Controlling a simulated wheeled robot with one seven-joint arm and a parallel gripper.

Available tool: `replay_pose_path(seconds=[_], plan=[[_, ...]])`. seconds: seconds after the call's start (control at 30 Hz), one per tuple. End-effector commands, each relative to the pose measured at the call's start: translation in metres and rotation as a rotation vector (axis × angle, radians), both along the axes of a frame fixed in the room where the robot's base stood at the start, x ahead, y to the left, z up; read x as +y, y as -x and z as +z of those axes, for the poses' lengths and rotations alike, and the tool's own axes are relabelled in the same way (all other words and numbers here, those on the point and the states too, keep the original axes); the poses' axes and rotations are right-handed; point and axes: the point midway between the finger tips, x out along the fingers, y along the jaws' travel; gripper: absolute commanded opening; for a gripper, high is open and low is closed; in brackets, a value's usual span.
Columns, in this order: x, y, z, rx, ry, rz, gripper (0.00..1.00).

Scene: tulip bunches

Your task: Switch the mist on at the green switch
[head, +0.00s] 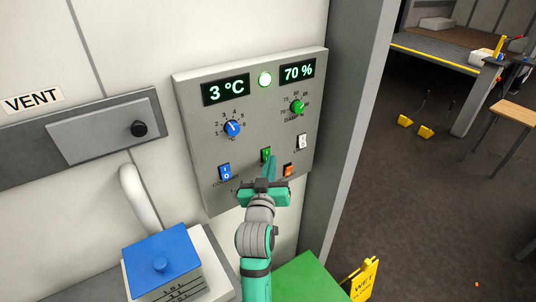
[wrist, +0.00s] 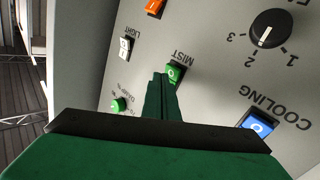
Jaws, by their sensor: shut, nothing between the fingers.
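The green switch (head: 266,154) sits low in the middle of the grey control panel (head: 250,125). In the wrist view the green switch (wrist: 174,74) is beside the word MIST, which appears upside down, and a round mark shows on its face. My gripper (head: 269,163) is shut and empty, its green fingers pointing at the panel right by the green switch. In the wrist view the closed fingertips (wrist: 160,80) overlap the switch's lower left edge. I cannot tell whether they touch it.
A blue switch (head: 225,172), an orange switch (head: 288,170) and a white switch (head: 303,141) sit nearby. Above are a blue knob (head: 232,128), a green knob (head: 298,107), a lit lamp (head: 265,79) and displays reading 3 °C and 70 %. A blue-lidded box (head: 162,262) stands lower left.

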Motion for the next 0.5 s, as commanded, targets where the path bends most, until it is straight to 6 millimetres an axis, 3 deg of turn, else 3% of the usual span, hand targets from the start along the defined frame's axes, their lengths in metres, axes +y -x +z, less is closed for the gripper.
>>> replay_pose_path(seconds=[0.5], plan=[[-0.0059, 0.0074, -0.0036, 0.001, 0.001, -0.001, 0.0]])
